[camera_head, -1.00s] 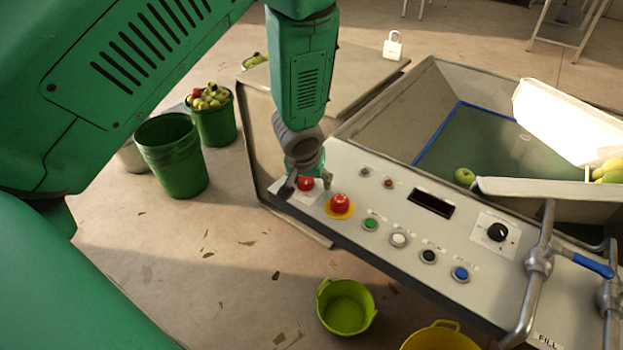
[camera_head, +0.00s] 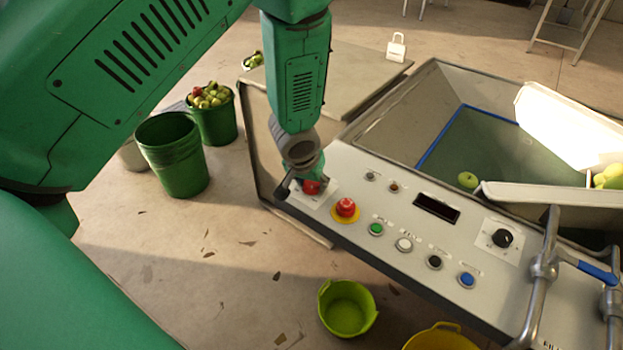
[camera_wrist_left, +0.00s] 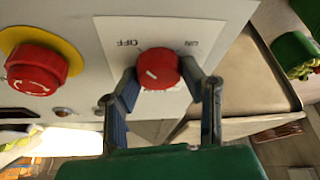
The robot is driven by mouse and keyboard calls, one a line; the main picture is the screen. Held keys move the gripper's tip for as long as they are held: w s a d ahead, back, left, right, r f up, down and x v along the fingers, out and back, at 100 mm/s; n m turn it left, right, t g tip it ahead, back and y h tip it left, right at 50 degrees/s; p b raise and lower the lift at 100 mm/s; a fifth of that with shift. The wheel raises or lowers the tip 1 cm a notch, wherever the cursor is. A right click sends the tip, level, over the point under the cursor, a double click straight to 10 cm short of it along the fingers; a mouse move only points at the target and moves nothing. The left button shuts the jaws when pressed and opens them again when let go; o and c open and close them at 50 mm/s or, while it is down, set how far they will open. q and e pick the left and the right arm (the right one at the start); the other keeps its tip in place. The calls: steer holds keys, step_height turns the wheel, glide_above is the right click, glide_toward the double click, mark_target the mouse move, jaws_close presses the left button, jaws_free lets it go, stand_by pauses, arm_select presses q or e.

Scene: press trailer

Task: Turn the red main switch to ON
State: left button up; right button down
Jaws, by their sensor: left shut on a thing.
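The red main switch (camera_head: 311,188) is a round knob on a white plate at the left end of the control panel. In the left wrist view the red knob (camera_wrist_left: 158,70) has a short white mark, and the OFF and ON labels read upside down above it. The mark is slanted, and I cannot tell which label it is set to. My left gripper (camera_head: 303,187) is shut on the knob, with one dark finger (camera_wrist_left: 121,97) on its left side and the other (camera_wrist_left: 203,92) on its right. In the head view the wrist hides part of the knob. My right gripper is not in view.
A red emergency button (camera_head: 346,207) on a yellow disc sits close beside the switch. Green (camera_head: 376,230), white (camera_head: 404,244), black and blue buttons line the panel. A black dial (camera_head: 502,238) and metal pipes (camera_head: 541,268) are to the right. Green buckets (camera_head: 176,160) stand on the floor left.

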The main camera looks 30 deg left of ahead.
arm_select(q)
steer(key=shift+s+m+h+p, duration=0.15)
steer(key=shift+m+h+p, duration=0.15)
steer(key=shift+m+p, duration=0.4)
steer(key=m+h+p, duration=0.1)
steer(key=m+p, duration=0.2)
steer(key=m+h+p, duration=0.1)
steer(key=m+p, duration=0.3)
steer(key=shift+a+r+g+h, duration=0.1)
steer(key=shift+a+g+h, duration=0.05)
steer(key=shift+g+h, duration=0.2)
steer(key=shift+m+h+p, duration=0.35)
steer(key=shift+m+p, duration=0.45)
steer(key=shift+m, duration=0.2)
steer(key=shift+a+f+m+g+h, duration=0.1)
steer(key=shift+f+m+g+h, duration=0.2)
steer(key=shift+m, duration=0.6)
steer(key=shift+w+m+g+b, duration=0.2)
steer(key=shift+m+g+b, duration=0.25)
steer(key=shift+m+b, duration=0.6)
steer(key=shift+r+m+g+h+b, duration=0.1)
steer(key=shift+m+g+h+b, duration=0.25)
steer(key=shift+m+b, duration=0.8)
